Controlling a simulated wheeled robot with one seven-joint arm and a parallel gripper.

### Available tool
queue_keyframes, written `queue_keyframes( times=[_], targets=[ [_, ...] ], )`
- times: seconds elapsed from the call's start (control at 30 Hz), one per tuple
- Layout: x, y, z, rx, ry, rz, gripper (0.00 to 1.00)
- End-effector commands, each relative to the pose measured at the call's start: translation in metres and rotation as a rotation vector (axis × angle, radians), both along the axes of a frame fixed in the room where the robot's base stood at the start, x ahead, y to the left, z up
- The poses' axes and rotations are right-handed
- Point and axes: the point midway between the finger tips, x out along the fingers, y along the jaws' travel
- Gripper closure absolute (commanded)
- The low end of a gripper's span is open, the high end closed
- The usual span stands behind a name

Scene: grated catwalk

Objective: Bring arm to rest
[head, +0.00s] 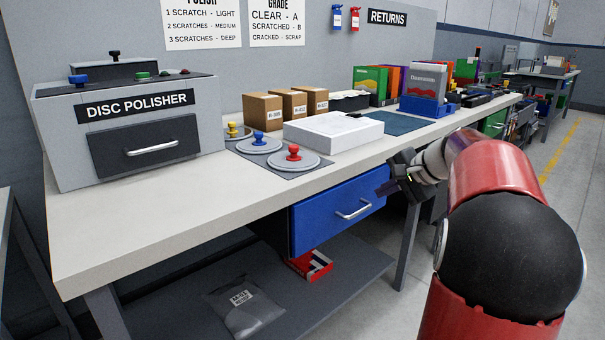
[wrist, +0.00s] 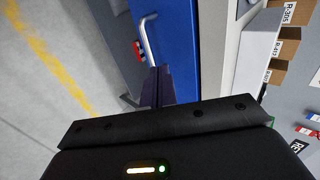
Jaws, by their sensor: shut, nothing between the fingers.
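My red arm reaches in from the right in the head view. My gripper (head: 384,191) is shut and empty, just in front of the right end of the blue drawer (head: 325,216) under the bench. In the wrist view, the shut fingers (wrist: 157,88) point along the blue drawer front (wrist: 178,40), close to its silver handle (wrist: 149,40). I cannot tell whether the fingers touch the drawer.
The workbench (head: 150,235) holds a disc polisher (head: 130,120), lidded pads with coloured knobs (head: 293,158), a white box (head: 333,132) and cardboard boxes (head: 262,112). A lower shelf (head: 330,285) holds a bag (head: 243,310). The floor (head: 400,300) before the bench is clear.

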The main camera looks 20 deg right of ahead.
Motion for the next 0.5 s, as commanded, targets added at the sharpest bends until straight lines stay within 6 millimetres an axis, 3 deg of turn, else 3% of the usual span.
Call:
queue_keyframes(
  times=[0.07,0.17,0.27,0.33,0.5],
  targets=[
    [0.000,0.001,0.000,-0.002,0.001,0.003,1.00],
    [-0.004,0.019,0.001,-0.030,0.012,0.033,1.00],
    [-0.019,0.062,0.000,-0.109,0.043,0.112,1.00],
    [-0.040,0.101,-0.003,-0.196,0.070,0.194,1.00],
    [-0.111,0.186,-0.023,-0.449,0.114,0.428,1.00]
  ],
)
